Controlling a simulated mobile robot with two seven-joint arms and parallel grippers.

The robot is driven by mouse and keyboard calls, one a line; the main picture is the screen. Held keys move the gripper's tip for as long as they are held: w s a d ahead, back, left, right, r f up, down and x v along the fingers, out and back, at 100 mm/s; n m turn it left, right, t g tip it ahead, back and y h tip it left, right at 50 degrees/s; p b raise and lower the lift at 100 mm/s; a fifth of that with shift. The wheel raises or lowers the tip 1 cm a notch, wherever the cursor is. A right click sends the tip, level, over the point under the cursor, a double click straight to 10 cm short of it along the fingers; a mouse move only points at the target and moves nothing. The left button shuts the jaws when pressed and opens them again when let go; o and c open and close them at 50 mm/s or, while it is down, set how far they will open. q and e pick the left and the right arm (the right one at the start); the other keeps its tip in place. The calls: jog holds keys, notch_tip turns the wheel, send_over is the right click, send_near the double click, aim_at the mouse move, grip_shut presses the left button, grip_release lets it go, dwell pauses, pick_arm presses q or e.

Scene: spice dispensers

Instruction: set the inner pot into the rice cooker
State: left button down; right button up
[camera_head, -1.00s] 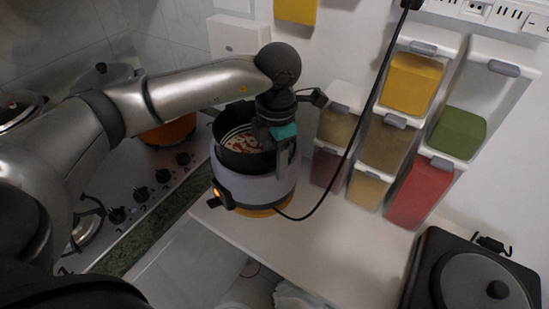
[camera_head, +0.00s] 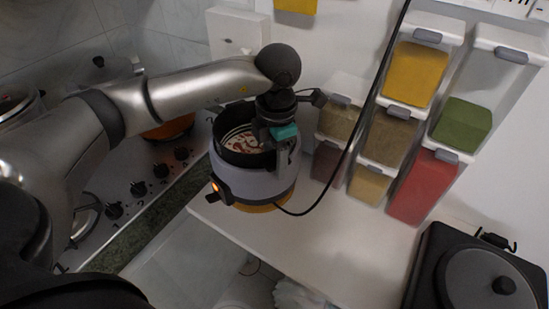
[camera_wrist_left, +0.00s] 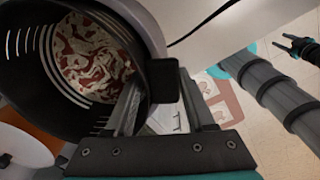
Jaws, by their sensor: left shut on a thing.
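The rice cooker (camera_head: 262,188) is a pale lavender-grey round body with a lit orange switch at its front left, on the white counter. The dark inner pot (camera_head: 228,148), with red and white contents, shows in its open top. Its black inner wall (camera_wrist_left: 35,85) and contents also show in the left wrist view. My left gripper (camera_head: 284,160) reaches down at the pot's right side. It is shut at the rim, by a black block in the wrist view. The fingers hide part of the rim, so how deep the pot sits is unclear.
Spice dispensers (camera_head: 417,75) stand right of the cooker against the wall. A black cord (camera_head: 350,150) runs down to the cooker. A black appliance with a round lid (camera_head: 487,283) is at the lower right. A stove (camera_head: 150,200) is at the left. The counter's front middle is clear.

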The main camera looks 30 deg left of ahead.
pick_arm(q)
jog(key=shift+f+b, duration=0.5)
jog(key=shift+f, duration=0.05)
jog(key=shift+c, duration=1.1)
grip_release()
jog(key=shift+o, duration=0.3)
jog(key=shift+s+f, duration=0.15)
jog(key=shift+f, duration=0.05)
notch_tip(320, 180, up, 16)
jog(key=p, duration=0.1)
jog(key=shift+d+f, duration=0.25)
jog(key=shift+d, duration=0.1)
jog(key=shift+s, duration=0.15)
